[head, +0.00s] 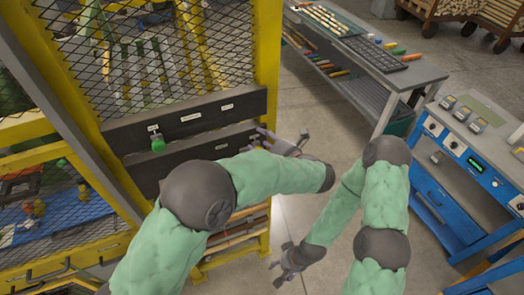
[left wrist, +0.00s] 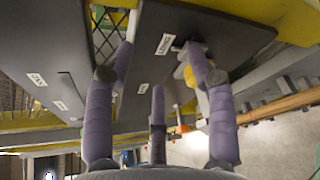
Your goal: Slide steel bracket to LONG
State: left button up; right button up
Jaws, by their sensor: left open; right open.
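Two dark rails with white labels run across the yellow cage. The lower rail (head: 190,158) ends at my left gripper (head: 268,140), which is open with its fingers spread at the rail's right end. In the left wrist view a small pale metal piece (left wrist: 182,58), probably the steel bracket, sticks out from a dark panel (left wrist: 145,75) beside the right finger; I cannot tell whether they touch. In the head view the gripper and arm hide this spot. The label lettering is hard to read. My right gripper (head: 287,262) is open and empty, low over the floor.
A grey workbench (head: 395,77) with tools stands at the back right. A blue console (head: 440,195) stands at the right. Floor is clear between cage and bench.

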pick_arm(q)
jog(key=shift+r, duration=2.25)
jog(key=shift+f, duration=0.1)
